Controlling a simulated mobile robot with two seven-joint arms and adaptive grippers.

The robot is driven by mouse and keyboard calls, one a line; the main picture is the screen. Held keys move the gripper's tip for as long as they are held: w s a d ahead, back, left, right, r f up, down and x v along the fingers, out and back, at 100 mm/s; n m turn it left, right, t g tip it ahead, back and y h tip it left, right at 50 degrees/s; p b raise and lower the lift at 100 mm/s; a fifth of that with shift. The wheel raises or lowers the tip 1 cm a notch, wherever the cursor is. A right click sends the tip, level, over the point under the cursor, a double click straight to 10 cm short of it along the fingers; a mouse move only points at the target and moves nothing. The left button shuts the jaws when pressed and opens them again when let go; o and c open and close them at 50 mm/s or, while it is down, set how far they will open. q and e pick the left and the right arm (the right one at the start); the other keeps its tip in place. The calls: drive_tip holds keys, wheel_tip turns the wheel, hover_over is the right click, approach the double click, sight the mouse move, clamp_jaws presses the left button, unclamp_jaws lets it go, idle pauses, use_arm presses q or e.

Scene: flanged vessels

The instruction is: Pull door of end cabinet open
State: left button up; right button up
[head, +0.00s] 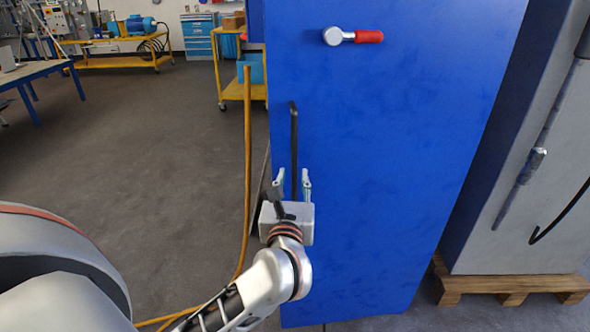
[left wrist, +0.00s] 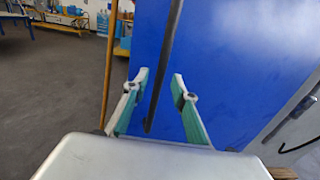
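The end cabinet's blue door (head: 385,150) fills the middle of the head view and looks shut. A long dark vertical bar handle (head: 294,140) is near its left edge. A lever with a red grip (head: 368,37) is higher up on the door. My left gripper (head: 292,178) is at the lower part of the bar handle. In the left wrist view its two fingers (left wrist: 161,88) are spread, with the handle (left wrist: 166,70) showing between them and a gap on each side. Whether the fingers reach around the handle is hard to tell. My right gripper is not in view.
A grey cabinet (head: 535,190) on a wooden pallet (head: 510,287) stands at the right. A yellow pole (head: 247,150) stands just left of the door. Yellow carts (head: 120,62) and a blue table (head: 35,72) are farther back. The floor at left is clear.

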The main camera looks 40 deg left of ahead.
sight(294, 171)
use_arm(q)
drive_tip(key=shift+x, duration=2.1)
clamp_jaws()
